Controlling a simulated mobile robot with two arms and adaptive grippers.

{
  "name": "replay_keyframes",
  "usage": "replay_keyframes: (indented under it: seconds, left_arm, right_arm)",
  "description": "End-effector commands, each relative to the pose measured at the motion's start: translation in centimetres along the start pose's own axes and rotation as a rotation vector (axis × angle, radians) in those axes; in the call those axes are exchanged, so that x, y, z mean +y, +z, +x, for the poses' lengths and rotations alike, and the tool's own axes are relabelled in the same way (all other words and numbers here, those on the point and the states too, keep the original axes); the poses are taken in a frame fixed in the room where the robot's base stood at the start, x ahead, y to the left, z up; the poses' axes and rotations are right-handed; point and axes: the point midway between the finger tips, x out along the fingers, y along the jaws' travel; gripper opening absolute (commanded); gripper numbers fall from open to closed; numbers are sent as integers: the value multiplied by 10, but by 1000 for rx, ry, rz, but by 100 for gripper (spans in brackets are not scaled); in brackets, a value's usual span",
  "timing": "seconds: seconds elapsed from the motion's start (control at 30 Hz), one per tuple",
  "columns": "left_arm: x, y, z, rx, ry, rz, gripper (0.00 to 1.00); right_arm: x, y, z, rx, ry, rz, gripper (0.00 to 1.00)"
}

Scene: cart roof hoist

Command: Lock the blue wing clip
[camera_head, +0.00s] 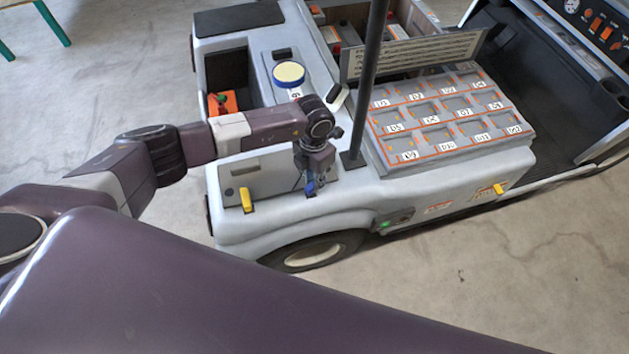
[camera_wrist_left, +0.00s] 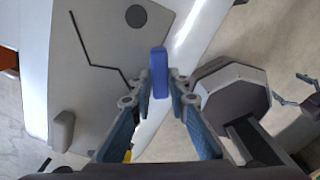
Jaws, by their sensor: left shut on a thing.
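The blue wing clip (camera_head: 309,188) is on the side of the grey cart, above the front wheel arch. In the left wrist view the clip (camera_wrist_left: 159,72) is an upright blue bar between the two fingertips. My left gripper (camera_head: 308,182) points down at it and is shut on it, with a finger on each side in the left wrist view (camera_wrist_left: 160,84).
A yellow clip (camera_head: 246,200) stands left of the blue one, and another yellow clip (camera_head: 499,189) is at the right. A dark post (camera_head: 371,75) rises close to my left wrist. A labelled tray (camera_head: 450,115) lies beyond it. The floor at the right is clear.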

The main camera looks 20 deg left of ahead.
Motion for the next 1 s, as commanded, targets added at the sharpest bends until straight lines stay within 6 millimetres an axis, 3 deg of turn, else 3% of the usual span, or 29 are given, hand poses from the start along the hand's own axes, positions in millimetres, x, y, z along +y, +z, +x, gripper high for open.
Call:
replay_keyframes:
  seconds: [1.0]
  left_arm:
    - [10, -5, -1, 2, 1, -921, 0]
  right_arm:
    - [-2, -2, -20, 0, -3, 1, 82]
